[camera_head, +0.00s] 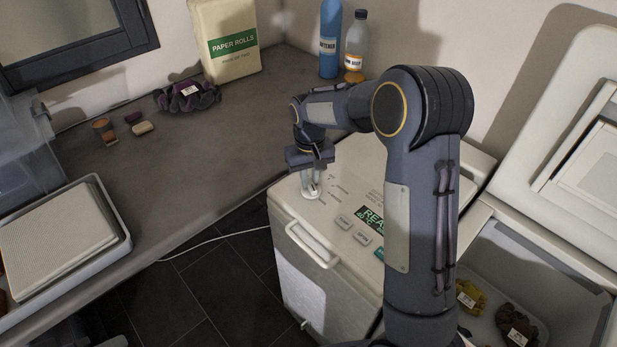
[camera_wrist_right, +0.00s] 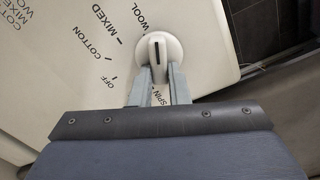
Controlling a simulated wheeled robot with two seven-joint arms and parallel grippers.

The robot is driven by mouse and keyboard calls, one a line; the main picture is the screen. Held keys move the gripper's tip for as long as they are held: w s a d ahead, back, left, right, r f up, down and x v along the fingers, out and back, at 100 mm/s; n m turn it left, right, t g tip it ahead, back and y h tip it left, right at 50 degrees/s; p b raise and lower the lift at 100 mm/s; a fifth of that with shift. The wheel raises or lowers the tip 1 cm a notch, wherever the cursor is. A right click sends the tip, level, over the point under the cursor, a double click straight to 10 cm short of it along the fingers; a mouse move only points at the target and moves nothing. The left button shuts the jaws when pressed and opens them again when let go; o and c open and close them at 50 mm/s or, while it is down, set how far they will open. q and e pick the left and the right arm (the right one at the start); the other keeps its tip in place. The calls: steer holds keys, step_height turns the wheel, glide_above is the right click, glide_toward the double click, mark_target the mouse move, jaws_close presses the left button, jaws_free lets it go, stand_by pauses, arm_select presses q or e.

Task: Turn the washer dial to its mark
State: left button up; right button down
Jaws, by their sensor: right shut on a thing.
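The washer (camera_head: 341,273) is a white top-loader with its lid down and a dark display (camera_head: 370,217) on its top panel. Its dial (camera_head: 311,192) is a white round knob near the far left corner of that panel. In the right wrist view the dial (camera_wrist_right: 175,43) has a raised ridge with a dark line, and OFF, COTTON, MIXED, WOOL and SPIN are printed around it. The line lies toward the WOOL side; its exact setting is unclear. My right gripper (camera_wrist_right: 158,72) is shut on the dial's ridge from above. My left gripper is out of view.
A second machine with a raised lid (camera_head: 570,150) stands at the right, with clothes (camera_head: 470,296) inside. A grey counter (camera_head: 180,190) at the left bears a paper-rolls bag (camera_head: 226,45), a dark scrunched cloth (camera_head: 187,96) and bottles (camera_head: 330,40). A white cord (camera_head: 215,239) crosses the dark floor.

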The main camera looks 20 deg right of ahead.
mark_target(311, 180)
steer(key=shift+d+m, duration=0.2)
steer(key=shift+m, duration=1.9)
steer(key=c, duration=1.4)
jaws_free()
steer(key=shift+r, duration=3.95)
steer(key=shift+s, duration=0.1)
